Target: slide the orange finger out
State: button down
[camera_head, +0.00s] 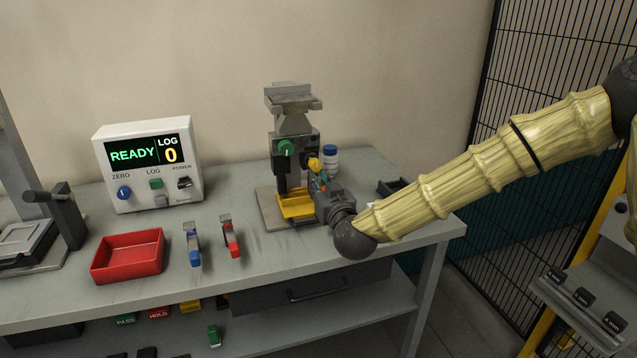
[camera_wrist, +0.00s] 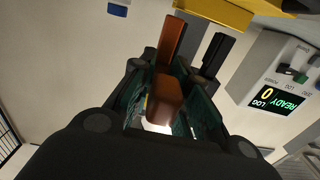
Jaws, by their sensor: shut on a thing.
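The orange finger (camera_wrist: 164,98) is between the two jaws of my gripper (camera_wrist: 170,85) in the wrist view, and the jaws are shut on it. Its upper part sticks up past the jaws, beside a dark finger-like part (camera_wrist: 214,54). In the head view my gripper (camera_head: 320,186) is at the right side of the grey clamp stand (camera_head: 294,122), close to its yellow block (camera_head: 297,205). There my gripper mostly hides the orange finger. I cannot tell whether the finger still touches the stand.
A READY display box (camera_head: 150,165), a red tray (camera_head: 128,256), a blue-handled tool (camera_head: 194,246) and a red-handled tool (camera_head: 230,238) are to the left.

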jog(key=shift+v, duration=1.45)
jog(key=shift+v, duration=2.95)
